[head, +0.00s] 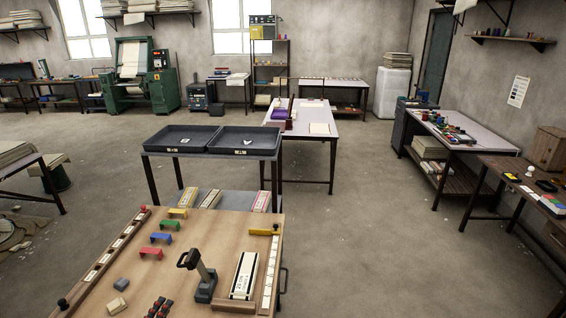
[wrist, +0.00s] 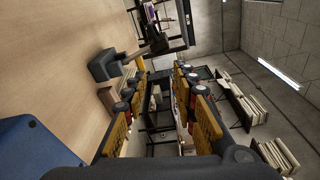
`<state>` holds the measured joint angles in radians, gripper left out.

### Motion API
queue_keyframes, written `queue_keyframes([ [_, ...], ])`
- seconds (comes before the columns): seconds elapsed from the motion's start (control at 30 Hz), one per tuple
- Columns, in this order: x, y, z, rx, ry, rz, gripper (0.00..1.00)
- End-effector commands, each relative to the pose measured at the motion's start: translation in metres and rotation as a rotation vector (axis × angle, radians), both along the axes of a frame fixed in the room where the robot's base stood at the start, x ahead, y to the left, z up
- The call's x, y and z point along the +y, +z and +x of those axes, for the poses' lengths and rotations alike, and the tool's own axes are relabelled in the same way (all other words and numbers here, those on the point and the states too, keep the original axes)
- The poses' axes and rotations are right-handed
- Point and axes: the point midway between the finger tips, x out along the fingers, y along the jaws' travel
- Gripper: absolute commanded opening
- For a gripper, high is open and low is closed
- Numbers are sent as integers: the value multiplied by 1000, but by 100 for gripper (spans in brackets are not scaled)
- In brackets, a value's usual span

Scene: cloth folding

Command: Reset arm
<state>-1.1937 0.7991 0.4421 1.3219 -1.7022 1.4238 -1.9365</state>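My gripper (wrist: 160,68) shows in the wrist view, its two yellow and black fingers pointing away from the camera with a clear gap between them. It is open, and I see nothing held between the fingers; the room's furniture shows through the gap.
The worktop (head: 125,262) holds a black lever tool (head: 203,277), coloured brackets (head: 162,238) and a white stack (head: 243,275). Two dark trays (head: 183,139) stand on a rack behind it. A blue block (wrist: 30,150) is near my gripper. Open floor (head: 390,240) lies right.

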Motion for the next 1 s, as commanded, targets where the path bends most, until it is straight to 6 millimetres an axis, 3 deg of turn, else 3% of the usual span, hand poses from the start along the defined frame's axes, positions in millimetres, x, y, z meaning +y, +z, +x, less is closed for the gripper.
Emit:
queue_keyframes([
  [0.17,-39,25,23,20,-101,127,28],
  [0.37,-107,61,49,36,-272,344,28],
  [0.57,-226,113,65,10,-575,731,28],
  [0.77,-343,153,44,-95,-905,1155,28],
  [1.0,-452,185,-16,-324,-1290,1658,28],
])
